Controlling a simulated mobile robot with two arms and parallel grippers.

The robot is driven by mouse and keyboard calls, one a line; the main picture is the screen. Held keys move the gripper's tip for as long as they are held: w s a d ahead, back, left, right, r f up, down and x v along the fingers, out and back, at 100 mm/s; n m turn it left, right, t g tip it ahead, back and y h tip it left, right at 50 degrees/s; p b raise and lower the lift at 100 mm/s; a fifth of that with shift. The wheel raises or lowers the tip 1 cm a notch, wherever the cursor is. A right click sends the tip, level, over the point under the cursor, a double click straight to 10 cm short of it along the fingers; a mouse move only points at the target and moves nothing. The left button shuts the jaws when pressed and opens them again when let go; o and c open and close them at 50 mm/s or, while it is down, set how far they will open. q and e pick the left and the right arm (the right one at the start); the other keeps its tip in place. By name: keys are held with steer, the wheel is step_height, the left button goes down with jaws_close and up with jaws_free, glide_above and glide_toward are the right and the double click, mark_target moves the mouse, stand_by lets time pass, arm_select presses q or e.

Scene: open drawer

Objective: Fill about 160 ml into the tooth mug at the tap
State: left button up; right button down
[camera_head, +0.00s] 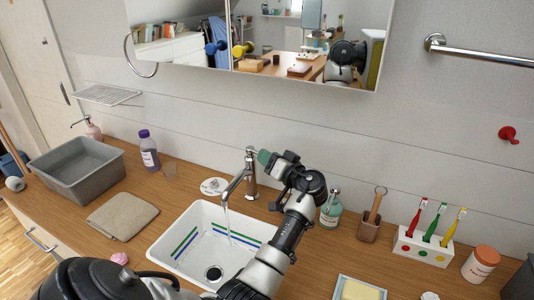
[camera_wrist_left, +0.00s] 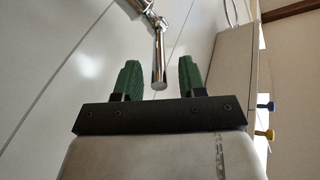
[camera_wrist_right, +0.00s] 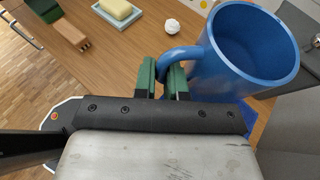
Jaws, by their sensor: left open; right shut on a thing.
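The chrome tap (camera_head: 249,178) stands behind the white sink (camera_head: 160,248). A thin water stream (camera_head: 228,224) falls from its spout into the sink. My left gripper (camera_head: 268,158) is at the top of the tap. In the left wrist view, my left gripper (camera_wrist_left: 159,78) is open, with the end of a chrome rod (camera_wrist_left: 159,62), apparently the tap lever, between its fingers and apart from both. My right gripper (camera_wrist_right: 163,78) is shut on the handle of the blue tooth mug (camera_wrist_right: 238,62). The mug's mouth shows, and no water can be made out inside. The mug is hidden in the head view.
A grey basin (camera_head: 80,170), a folded cloth (camera_head: 122,214) and a purple-capped bottle (camera_head: 148,150) are left of the sink. A soap dish (camera_head: 340,294), toothbrush holder (camera_head: 423,248) and orange-lidded jar (camera_head: 480,264) are right. A mirror (camera_head: 190,45) hangs above.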

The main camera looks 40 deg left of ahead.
arm_select(q)
steer(key=shift+w+a, duration=0.2)
steer(key=shift+a, duration=0.6)
arm_select(e)
steer(key=shift+w+a+r, duration=0.1)
steer(key=shift+r, duration=0.2)
arm_select(q)
jaws_close()
steer(key=shift+s+f, duration=0.1)
steer(key=shift+s, duration=0.05)
